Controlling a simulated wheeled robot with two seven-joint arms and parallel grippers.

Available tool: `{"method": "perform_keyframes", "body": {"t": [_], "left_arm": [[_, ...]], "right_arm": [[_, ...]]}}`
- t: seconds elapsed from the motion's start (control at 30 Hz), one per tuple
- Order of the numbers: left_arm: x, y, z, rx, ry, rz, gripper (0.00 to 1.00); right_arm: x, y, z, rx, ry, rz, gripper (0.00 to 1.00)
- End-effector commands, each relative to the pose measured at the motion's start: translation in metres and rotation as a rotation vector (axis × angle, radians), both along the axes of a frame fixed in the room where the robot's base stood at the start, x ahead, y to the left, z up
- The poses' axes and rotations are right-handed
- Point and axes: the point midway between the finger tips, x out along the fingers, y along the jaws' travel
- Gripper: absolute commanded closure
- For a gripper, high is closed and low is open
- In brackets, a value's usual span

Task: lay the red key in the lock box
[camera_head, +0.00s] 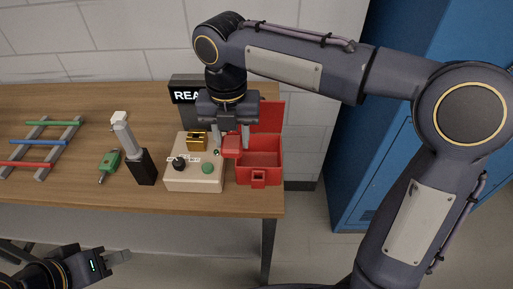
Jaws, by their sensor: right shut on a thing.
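The red lock box (258,177) stands at the right end of the table with its lid (270,117) raised at the back. My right gripper (232,138) points down at the box's left side and is shut on a red piece (231,148), which looks like the red key's head. The rest of the key is hidden or too small to make out. The red piece overlaps the box's left edge in the picture; I cannot tell whether it touches. My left gripper (118,256) is low at the left, in front of the table, with no held thing visible; its jaw opening is unclear.
A pale control box (193,181) with a black knob, green button and brass padlock (197,141) stands left of the lock box. A dark sign (183,96) is behind. A black holder (142,168), green tool (109,162) and rack with coloured bars (40,143) lie further left.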

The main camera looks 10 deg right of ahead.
Motion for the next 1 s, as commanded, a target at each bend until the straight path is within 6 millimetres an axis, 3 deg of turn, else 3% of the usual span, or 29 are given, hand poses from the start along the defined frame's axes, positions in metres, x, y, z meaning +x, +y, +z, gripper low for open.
{"method": "perform_keyframes", "body": {"t": [0.13, 0.4, 0.57, 0.8, 1.0], "left_arm": [[0.000, 0.000, 0.005, 0.000, 0.000, 0.000, 0.64], [0.000, 0.000, 0.006, 0.000, 0.000, 0.000, 0.64], [0.000, 0.000, 0.006, 0.000, 0.000, 0.000, 0.64], [0.000, 0.000, 0.006, 0.000, 0.000, 0.000, 0.64], [0.000, 0.000, 0.006, 0.000, 0.000, 0.000, 0.64]], "right_arm": [[0.021, -0.034, -0.016, -0.002, 0.003, -0.007, 0.84], [0.039, -0.061, -0.060, -0.001, 0.002, -0.002, 0.84], [0.043, -0.067, -0.069, -0.002, 0.002, 0.000, 0.84], [0.046, -0.072, -0.102, -0.001, 0.002, 0.000, 0.84], [0.046, -0.071, -0.106, 0.000, 0.000, 0.000, 0.84]]}}
